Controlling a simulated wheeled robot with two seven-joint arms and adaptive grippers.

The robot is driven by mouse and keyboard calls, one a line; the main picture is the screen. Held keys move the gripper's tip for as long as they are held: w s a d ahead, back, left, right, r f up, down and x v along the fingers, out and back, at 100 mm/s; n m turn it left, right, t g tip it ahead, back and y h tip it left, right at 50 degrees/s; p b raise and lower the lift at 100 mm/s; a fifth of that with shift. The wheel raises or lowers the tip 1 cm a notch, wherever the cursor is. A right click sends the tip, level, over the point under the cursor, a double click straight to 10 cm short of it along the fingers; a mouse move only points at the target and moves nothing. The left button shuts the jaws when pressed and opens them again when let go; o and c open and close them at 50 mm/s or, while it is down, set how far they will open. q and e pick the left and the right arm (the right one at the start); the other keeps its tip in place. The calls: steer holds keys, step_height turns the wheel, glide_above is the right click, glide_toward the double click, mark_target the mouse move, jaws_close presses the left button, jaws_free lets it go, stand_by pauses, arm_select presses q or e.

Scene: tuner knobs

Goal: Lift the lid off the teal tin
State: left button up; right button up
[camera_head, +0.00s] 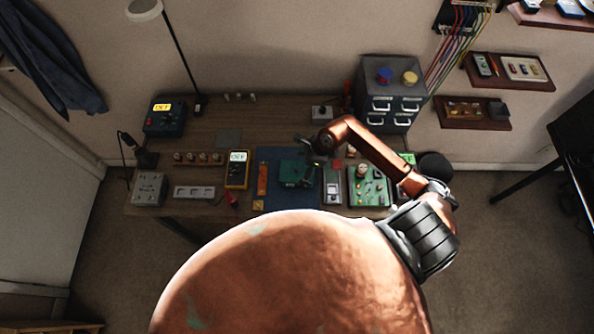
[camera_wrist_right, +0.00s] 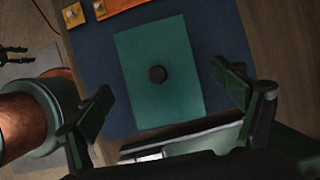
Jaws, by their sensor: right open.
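The teal tin (camera_head: 296,173) stands on a dark blue mat on the workbench.
The blue mat (camera_head: 268,156) has an orange strip (camera_head: 263,180) at its left. A grey device (camera_head: 333,190) and a green board (camera_head: 368,186) stand to the right. A yellow meter (camera_head: 237,170) is farther left. A drawer cabinet (camera_head: 392,95) stands behind.

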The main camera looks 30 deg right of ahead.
steer(key=shift+f, duration=0.15)
steer(key=shift+c, duration=0.5)
steer(key=c, duration=1.1)
